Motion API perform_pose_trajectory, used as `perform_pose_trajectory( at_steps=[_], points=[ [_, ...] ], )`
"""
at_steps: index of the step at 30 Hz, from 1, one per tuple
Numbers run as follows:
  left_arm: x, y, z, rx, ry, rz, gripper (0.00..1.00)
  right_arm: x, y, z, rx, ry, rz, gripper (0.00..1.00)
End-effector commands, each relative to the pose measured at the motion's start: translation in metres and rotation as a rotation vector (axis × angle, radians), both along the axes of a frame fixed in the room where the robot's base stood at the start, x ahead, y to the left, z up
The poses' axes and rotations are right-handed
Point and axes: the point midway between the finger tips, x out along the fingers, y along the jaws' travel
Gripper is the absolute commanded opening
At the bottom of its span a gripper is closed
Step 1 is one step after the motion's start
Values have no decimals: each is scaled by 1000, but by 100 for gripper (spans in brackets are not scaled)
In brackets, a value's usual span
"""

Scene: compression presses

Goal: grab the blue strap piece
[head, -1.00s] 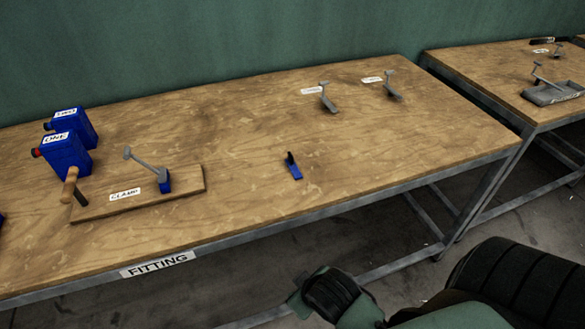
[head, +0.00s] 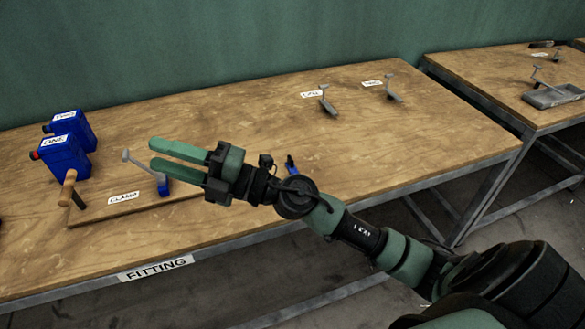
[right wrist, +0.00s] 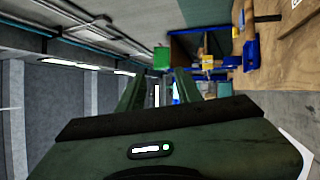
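The blue strap piece (head: 291,167), small with a dark upper part, is on the wooden table (head: 400,150) near its middle front. Its lower part is hidden behind my right arm in the head view. My right gripper (head: 153,154) is stretched over the table, left of the strap piece and pointing left, away from it. Its two green fingers are parallel with an empty gap between them, also in the right wrist view (right wrist: 157,92). Another blue piece (head: 163,188) sits in the clamp on the board marked CLAMP. My left gripper is not in view.
Two blue containers marked ONE (head: 63,155) and TWO (head: 75,125) stand at the left, with a wooden-handled tool (head: 69,187) nearby. Two grey lever fixtures (head: 326,103) (head: 392,93) stand at the back right.

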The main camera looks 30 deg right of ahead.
Motion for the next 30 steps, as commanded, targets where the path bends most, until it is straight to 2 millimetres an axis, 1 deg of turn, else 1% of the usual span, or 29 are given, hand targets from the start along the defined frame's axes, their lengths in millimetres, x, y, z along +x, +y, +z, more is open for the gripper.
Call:
perform_pose_trajectory(
  at_steps=[1, 2, 3, 5, 6, 8, 9, 11, 12, 14, 15, 18, 19, 21, 23, 30],
  points=[
    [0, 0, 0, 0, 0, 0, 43, 1, 10, -12, -159, -40, 67, 35],
    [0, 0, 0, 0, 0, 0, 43, 0, 15, -23, -260, -53, 106, 35],
    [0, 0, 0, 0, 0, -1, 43, 2, 16, -41, -398, -61, 151, 35],
    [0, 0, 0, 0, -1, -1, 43, 8, 7, -71, -610, -49, 200, 35],
    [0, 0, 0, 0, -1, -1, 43, 14, -7, -90, -752, -26, 219, 35],
    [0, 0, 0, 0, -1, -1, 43, 25, -39, -117, -961, 30, 228, 35],
    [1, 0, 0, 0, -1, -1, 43, 33, -66, -132, -1092, 81, 219, 35],
    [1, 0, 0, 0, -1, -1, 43, 42, -111, -146, -1268, 170, 191, 35],
    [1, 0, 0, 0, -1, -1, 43, 47, -142, -152, -1370, 235, 164, 35],
    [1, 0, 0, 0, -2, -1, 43, 52, -185, -153, -1495, 331, 116, 35],
    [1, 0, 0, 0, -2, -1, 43, 53, -211, -153, -1562, 393, 83, 35],
    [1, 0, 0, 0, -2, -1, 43, 52, -261, -146, -1675, 518, 12, 35],
    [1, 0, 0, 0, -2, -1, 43, 50, -271, -144, -1698, 545, -3, 35],
    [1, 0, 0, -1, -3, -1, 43, 49, -287, -141, -1731, 592, -29, 35],
    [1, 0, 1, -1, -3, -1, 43, 49, -294, -143, -1744, 613, -41, 35],
    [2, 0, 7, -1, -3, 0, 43, 58, -299, -166, -1747, 621, -41, 35]
  ],
)
